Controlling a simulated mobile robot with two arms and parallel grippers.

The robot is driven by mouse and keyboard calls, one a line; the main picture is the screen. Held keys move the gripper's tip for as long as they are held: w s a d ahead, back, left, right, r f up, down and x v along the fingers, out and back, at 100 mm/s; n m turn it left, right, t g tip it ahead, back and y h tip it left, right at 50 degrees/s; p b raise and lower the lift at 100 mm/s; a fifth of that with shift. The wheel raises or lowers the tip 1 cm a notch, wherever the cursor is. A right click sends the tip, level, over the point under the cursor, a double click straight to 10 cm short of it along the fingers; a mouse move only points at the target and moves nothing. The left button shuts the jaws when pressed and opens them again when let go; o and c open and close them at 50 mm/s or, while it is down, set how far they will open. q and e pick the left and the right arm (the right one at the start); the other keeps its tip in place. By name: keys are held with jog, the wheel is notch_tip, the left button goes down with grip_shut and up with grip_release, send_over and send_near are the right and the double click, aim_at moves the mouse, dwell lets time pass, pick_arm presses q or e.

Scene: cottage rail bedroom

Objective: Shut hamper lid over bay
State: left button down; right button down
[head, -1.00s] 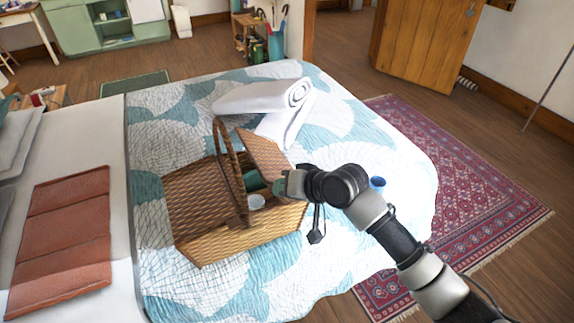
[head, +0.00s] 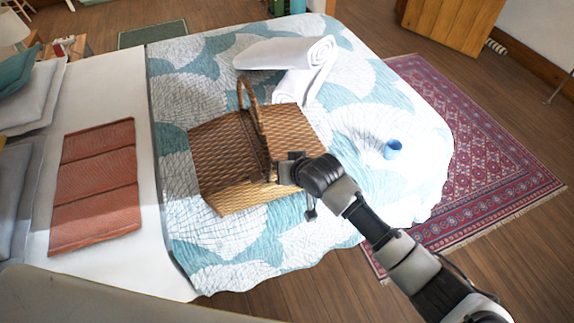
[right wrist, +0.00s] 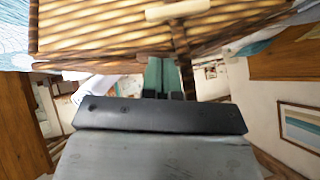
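The wicker hamper (head: 240,195) sits on the bed with its handle (head: 262,125) upright across the middle. Its left lid (head: 222,150) lies flat. Its right lid (head: 292,125) now lies down over the right bay, and the bay's contents are hidden. I cannot tell whether it is fully seated at its front corner, because my arm covers that. My right gripper (head: 282,168) is at the hamper's front, near the handle base. In the right wrist view its fingers (right wrist: 161,77) look together and empty, close below the woven wicker (right wrist: 130,25). My left gripper is not in view.
A rolled white towel (head: 290,55) lies behind the hamper on the quilt (head: 350,115). Folded terracotta cloth (head: 95,185) lies at the left. The quilt right of the hamper is mostly clear.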

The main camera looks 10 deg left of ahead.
jog(key=shift+s+f, duration=0.15)
jog(key=shift+f, duration=0.05)
jog(key=s+d+r+p, duration=0.1)
jog(key=s+d+r, duration=0.1)
jog(key=r, duration=0.3)
jog(key=s+d+r+p, duration=0.2)
jog(key=d+r, duration=0.1)
jog(key=r, duration=0.3)
jog(key=shift+s+d, duration=0.2)
jog(key=shift+s, duration=0.2)
